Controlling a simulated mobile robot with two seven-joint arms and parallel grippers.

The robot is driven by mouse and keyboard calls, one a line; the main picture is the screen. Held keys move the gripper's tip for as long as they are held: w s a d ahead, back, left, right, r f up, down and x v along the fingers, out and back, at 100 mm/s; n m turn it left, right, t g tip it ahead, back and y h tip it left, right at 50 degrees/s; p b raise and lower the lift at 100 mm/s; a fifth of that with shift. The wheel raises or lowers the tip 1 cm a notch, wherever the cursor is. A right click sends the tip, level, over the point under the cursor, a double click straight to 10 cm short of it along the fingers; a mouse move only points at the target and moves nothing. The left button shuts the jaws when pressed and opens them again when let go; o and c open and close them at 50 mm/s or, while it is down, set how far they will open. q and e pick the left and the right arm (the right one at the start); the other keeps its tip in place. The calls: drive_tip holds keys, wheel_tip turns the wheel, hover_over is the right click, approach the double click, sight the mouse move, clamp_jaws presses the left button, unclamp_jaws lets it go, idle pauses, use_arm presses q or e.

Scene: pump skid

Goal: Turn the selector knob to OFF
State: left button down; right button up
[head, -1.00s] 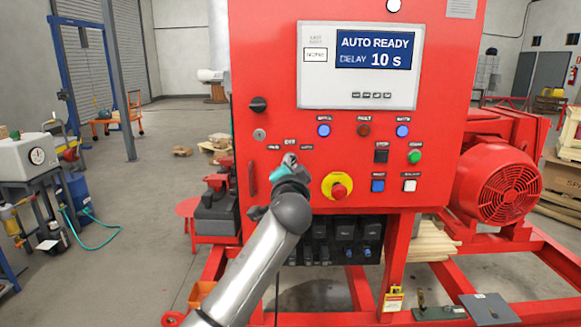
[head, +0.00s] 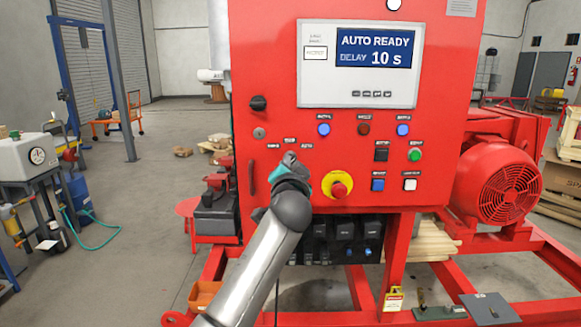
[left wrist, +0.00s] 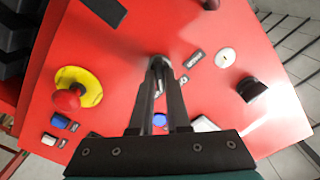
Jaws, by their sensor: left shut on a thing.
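The selector knob (left wrist: 157,62) is on the red panel, mostly hidden behind my left gripper's fingertips in the left wrist view. My left gripper (head: 289,158) reaches the panel below a row of small labels. In the left wrist view its two dark fingers (left wrist: 160,75) are closed around the knob. Small labels (head: 289,141) sit around the knob, the right one reading AUTO; the pointer's direction is hidden. The screen (head: 375,48) reads AUTO READY and DELAY 10 s. My right gripper does not show.
A red emergency stop on a yellow ring (head: 338,186) is close to the right of my gripper. A black rotary switch (head: 258,103) and a round key lock (head: 259,133) are at the upper left. Several push buttons (head: 403,130) are at the right.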

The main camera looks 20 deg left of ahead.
use_arm(q)
drive_tip(key=shift+n+b, duration=0.45)
drive_tip(key=shift+n, duration=3.65)
drive_tip(key=c, duration=0.9)
unclamp_jaws()
drive_tip(key=shift+a, duration=0.1)
